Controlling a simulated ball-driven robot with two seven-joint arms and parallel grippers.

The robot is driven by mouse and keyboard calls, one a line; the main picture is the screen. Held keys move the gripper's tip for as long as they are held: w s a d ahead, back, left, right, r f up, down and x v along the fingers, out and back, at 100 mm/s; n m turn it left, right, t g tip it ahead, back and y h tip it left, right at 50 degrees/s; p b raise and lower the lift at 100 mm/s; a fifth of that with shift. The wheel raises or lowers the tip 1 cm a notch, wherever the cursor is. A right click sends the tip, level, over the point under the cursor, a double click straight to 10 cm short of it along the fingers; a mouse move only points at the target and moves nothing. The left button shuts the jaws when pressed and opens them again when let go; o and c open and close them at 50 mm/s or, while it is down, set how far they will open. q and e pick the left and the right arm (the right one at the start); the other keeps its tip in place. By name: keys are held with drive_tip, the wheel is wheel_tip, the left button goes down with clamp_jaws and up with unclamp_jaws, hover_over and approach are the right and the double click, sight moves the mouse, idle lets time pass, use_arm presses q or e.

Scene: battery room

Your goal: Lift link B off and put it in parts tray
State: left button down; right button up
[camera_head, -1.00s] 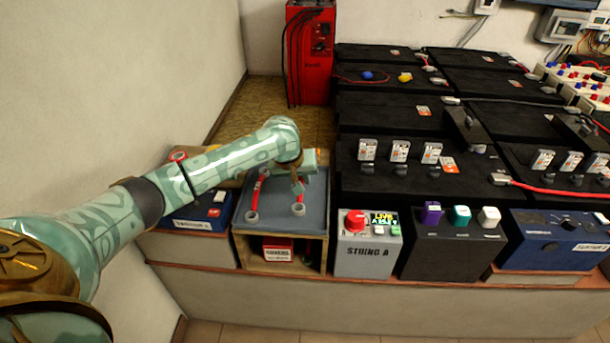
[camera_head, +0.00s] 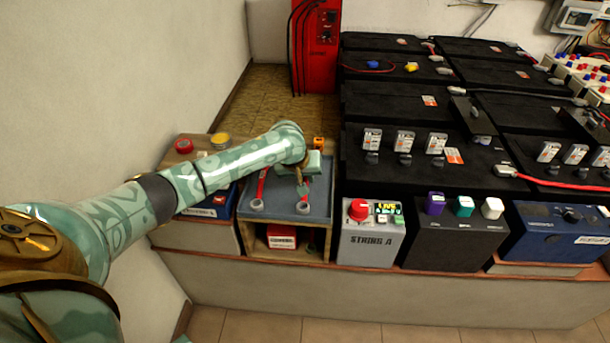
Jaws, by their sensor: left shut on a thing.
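The parts tray (camera_head: 279,203) is a grey-blue tray on top of a wooden box at the left of the bench. A red link (camera_head: 262,185) with a pale ring at its near end lies in its left part. My left gripper (camera_head: 302,178) is over the tray's right part, shut on a second red link (camera_head: 302,190), whose pale ring shows below the jaws. No letter is readable on either link, so I cannot tell from marks which is link B. I cannot tell whether the held link touches the tray. My right gripper is out of view.
Black battery blocks (camera_head: 420,140) with cables and upright tags fill the right. A grey String A box (camera_head: 370,242) stands right of the tray. Red (camera_head: 185,145) and yellow (camera_head: 220,140) round pieces sit behind my left arm. A red charger (camera_head: 316,50) stands at the back.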

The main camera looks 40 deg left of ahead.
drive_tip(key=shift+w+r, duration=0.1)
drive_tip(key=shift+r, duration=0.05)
use_arm(q)
drive_tip(key=c, duration=0.9)
unclamp_jaws()
drive_tip(key=shift+c, duration=0.2)
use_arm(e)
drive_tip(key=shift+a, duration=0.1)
use_arm(q)
wheel_tip(320, 180, up, 2)
drive_tip(key=shift+r+p, duration=0.2)
drive_tip(key=shift+p, duration=1.05)
wheel_tip(320, 180, up, 6)
drive_tip(key=p, duration=0.5)
drive_tip(key=shift+f+p, duration=0.15)
drive_tip(key=shift+p, duration=0.25)
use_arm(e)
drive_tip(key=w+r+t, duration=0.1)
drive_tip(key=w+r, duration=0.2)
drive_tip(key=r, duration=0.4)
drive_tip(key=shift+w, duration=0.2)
use_arm(q)
drive_tip(key=shift+f, duration=0.1)
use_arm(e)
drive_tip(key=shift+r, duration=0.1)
